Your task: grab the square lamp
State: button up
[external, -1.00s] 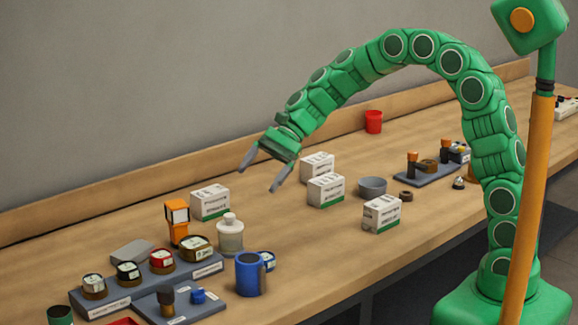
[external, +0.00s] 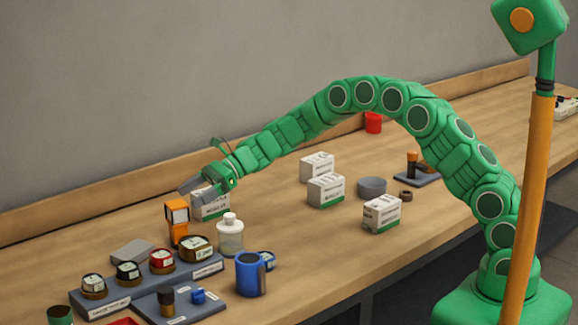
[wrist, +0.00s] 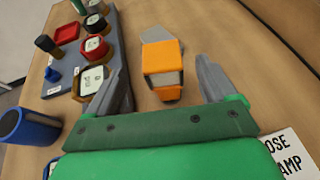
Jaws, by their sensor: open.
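The square lamp is orange with a pale square face; it stands upright on the table in the external view (external: 177,222). In the wrist view the orange lamp (wrist: 162,60) appears between and beyond my two fingers. My gripper (external: 190,193) is open and empty, above and just right of the lamp in the external view. The fingers point toward the lamp and do not appear to touch it. My gripper partly hides the white box behind it.
A white box (external: 212,208) stands close beside the lamp, with a white-capped bottle (external: 230,238) in front. A rack of round gauges (external: 130,300) and a blue mug (external: 250,275) are nearby. A grey flat piece (external: 132,252) lies to the lamp's left.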

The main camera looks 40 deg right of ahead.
aim_at(168, 214)
jog(key=shift+w+a+f, duration=0.2)
jog(key=shift+a+f, duration=0.1)
jog(key=shift+f+x, duration=0.15)
jog(key=shift+x, duration=1.65)
jog(key=shift+f+x, duration=0.15)
jog(key=shift+x, duration=1.65)
jog(key=shift+d, duration=0.1)
jog(key=shift+c, duration=0.3)
grip_shut()
jog(key=shift+r, duration=0.1)
